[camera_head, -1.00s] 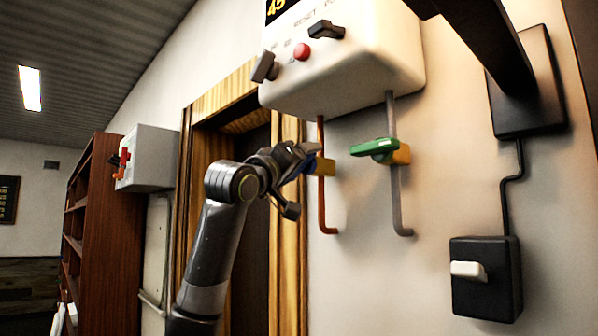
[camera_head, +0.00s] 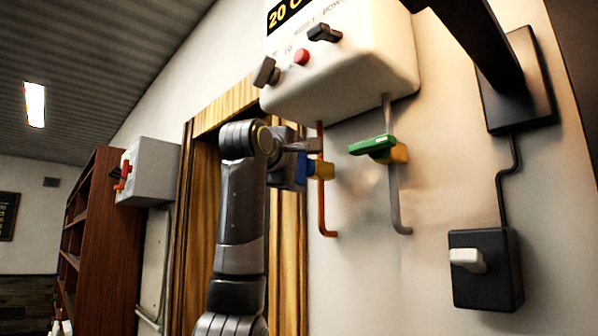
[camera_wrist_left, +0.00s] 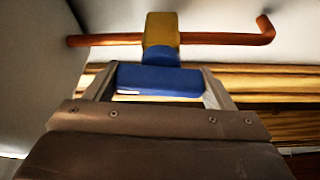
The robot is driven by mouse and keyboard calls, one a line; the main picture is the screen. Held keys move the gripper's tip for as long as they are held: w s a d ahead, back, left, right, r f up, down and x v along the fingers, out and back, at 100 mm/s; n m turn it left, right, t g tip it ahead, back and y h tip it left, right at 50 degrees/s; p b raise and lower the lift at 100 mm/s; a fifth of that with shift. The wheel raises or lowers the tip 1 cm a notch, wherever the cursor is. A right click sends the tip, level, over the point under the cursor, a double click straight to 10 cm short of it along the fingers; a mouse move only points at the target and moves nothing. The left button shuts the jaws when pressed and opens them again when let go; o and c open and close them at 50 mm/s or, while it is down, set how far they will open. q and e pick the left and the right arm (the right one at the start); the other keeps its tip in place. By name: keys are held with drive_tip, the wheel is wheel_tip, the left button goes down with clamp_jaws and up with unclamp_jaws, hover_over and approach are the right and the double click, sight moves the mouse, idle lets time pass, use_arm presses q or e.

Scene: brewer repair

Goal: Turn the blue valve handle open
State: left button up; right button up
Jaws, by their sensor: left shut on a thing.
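The blue valve handle (camera_head: 301,169) sits on a yellow valve body (camera_head: 323,169) on the copper-coloured pipe (camera_head: 321,210) under the white brewer box. My left gripper (camera_head: 303,160) is at the handle, coming from the left. In the left wrist view the blue handle (camera_wrist_left: 158,81) lies between the two fingers of my left gripper (camera_wrist_left: 158,88), which are shut on it. There its long side looks parallel to the pipe (camera_wrist_left: 215,39), with the yellow body (camera_wrist_left: 162,29) just beyond. The gripper partly hides the handle in the head view. My right gripper is not in view.
A green handle (camera_head: 372,145) sits on the grey pipe (camera_head: 396,200) to the right. The white box (camera_head: 350,75) with a red button (camera_head: 301,57) hangs above. A black switch box (camera_head: 486,270) is at lower right, and a wooden door frame (camera_head: 290,240) is behind the arm.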

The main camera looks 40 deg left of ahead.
use_arm(q)
drive_tip(key=shift+n+g, duration=0.3)
drive_tip(key=shift+n, duration=0.3)
drive_tip(key=o, duration=1)
drive_tip(key=shift+s+b, duration=0.15)
drive_tip(key=shift+b, duration=0.15)
